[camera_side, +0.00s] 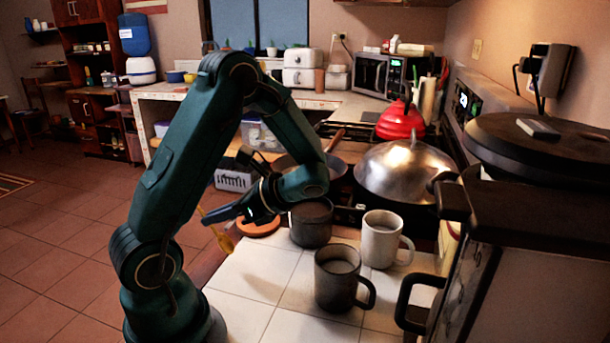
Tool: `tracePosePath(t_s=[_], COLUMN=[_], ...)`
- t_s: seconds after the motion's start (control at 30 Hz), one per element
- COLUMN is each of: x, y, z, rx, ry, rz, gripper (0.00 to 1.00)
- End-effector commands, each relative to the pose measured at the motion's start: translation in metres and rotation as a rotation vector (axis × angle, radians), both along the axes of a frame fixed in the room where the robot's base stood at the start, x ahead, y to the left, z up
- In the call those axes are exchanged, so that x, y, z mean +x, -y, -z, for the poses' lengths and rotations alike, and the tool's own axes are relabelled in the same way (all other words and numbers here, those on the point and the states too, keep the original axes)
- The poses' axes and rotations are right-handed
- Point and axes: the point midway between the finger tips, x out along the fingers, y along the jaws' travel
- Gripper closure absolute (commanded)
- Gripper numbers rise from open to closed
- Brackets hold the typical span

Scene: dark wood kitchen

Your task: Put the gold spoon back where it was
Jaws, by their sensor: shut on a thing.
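My gripper (212,218) reaches left from the end of my arm, over the left edge of the white tiled counter. It is shut on the gold spoon (222,238). The gold spoon hangs tilted, with its wider end low and to the right. The background floor lies behind its upper part. The exact contact between the fingers and the spoon is small and dark.
An orange disc (258,227) lies right of the spoon. A dark mug (340,278), a white mug (382,239) and a dark pot (311,222) stand on the tiled counter (250,272). A large lidded pan (403,170) is behind. The counter's front left is clear.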

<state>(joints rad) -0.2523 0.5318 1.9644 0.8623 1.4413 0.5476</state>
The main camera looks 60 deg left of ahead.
Motion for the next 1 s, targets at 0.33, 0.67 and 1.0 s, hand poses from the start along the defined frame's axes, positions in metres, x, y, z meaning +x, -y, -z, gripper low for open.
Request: tracePosePath(t_s=[0.33,0.67,1.0], x=[0.000,0.000,0.000], y=[0.000,0.000,0.000], z=[0.037,0.040,0.042], rx=[-0.001,0.000,0.000], ry=[-0.002,0.000,0.000], rz=[0.000,0.000,0.001], gripper=[1.00,1.00,0.61])
